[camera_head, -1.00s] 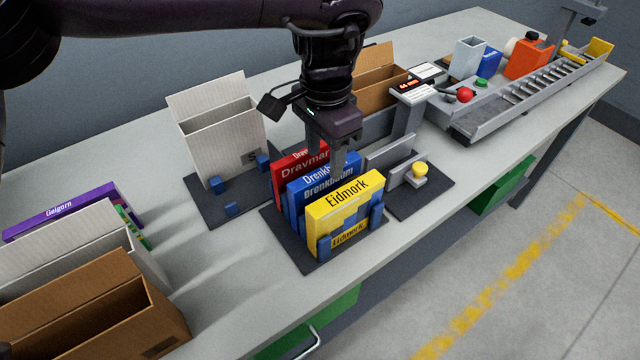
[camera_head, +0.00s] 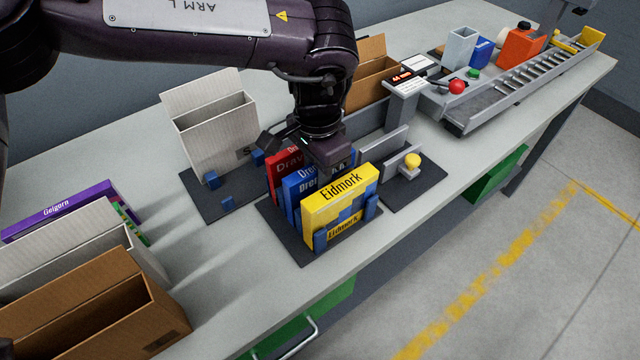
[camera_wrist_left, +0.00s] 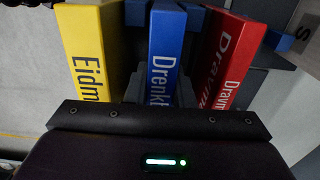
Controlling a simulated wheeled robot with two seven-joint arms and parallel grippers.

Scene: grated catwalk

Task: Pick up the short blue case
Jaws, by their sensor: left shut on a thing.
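The blue case (camera_head: 294,189), lettered "Drenk…", stands upright between a red case (camera_head: 281,172) and a yellow case (camera_head: 339,199) in a dark holder (camera_head: 290,241) with blue posts. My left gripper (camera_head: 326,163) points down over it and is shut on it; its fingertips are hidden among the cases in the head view. In the left wrist view the blue case (camera_wrist_left: 165,48) is centred ahead of the gripper, with the yellow case (camera_wrist_left: 90,50) to the left and the red case (camera_wrist_left: 229,60) to the right. My right gripper is not in view.
A white open box (camera_head: 214,130) stands behind the holder to the left. A grey fixture with a yellow knob (camera_head: 412,160) is close on the right. More boxes and a purple case (camera_head: 60,210) are at the left. The bench between is clear.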

